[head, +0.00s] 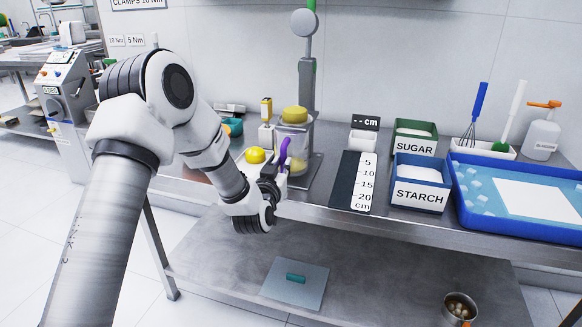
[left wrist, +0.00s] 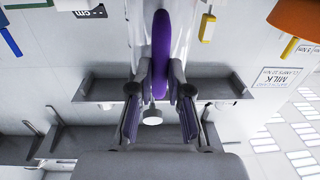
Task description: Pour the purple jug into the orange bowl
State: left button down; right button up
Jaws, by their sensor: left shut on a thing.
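My left gripper (head: 280,180) is shut on the purple handle (head: 285,150) of the jug, above the front edge of the steel table. In the left wrist view the handle (left wrist: 161,50) stands between the fingers (left wrist: 158,82). The jug's clear body is hard to tell from the mixer's clear vessel behind, so I cannot tell its tilt or contents. An orange shape (left wrist: 297,20) fills a top corner of the left wrist view; I cannot tell whether it is the orange bowl. My arm hides part of the table's left side. My right gripper is not in view.
The mixer (head: 307,82), with a yellow top part (head: 295,115), stands behind the gripper. A yellow dome (head: 255,155) and a teal object (head: 233,127) are to its left. A ruler board (head: 354,181), the starch box (head: 419,196) and a blue tray (head: 468,221) are to the right.

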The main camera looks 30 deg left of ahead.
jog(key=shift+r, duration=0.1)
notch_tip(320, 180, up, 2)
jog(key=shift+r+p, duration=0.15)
jog(key=shift+p, duration=1.1)
